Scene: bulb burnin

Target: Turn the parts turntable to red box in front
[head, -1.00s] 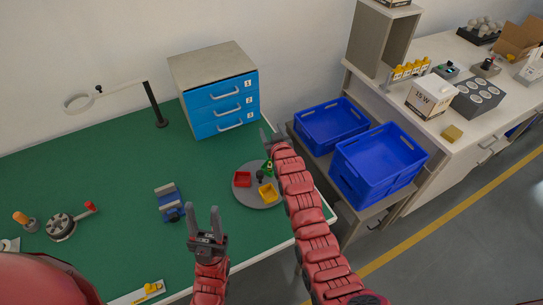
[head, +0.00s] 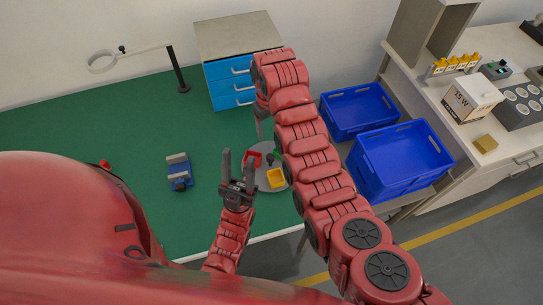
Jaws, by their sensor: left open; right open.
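The parts turntable (head: 264,187) is a grey disc near the table's front right edge. The red box (head: 253,157) is at its back left and the yellow box (head: 276,179) at its front right. A green part (head: 270,158) shows behind, partly hidden by my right arm. My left gripper (head: 239,156) is open and empty, fingers pointing up, in front of the disc's left edge; it overlaps the disc in view, and I cannot tell whether it touches. My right gripper (head: 263,128) points down behind the disc, mostly hidden by its own arm.
A blue clamp-like vise (head: 179,171) stands left on the green table (head: 135,125). A blue-drawer cabinet (head: 230,84) and a ring lamp (head: 181,80) stand at the back. Two blue crates (head: 358,112) (head: 400,164) are right of the table. My shoulder covers the lower left.

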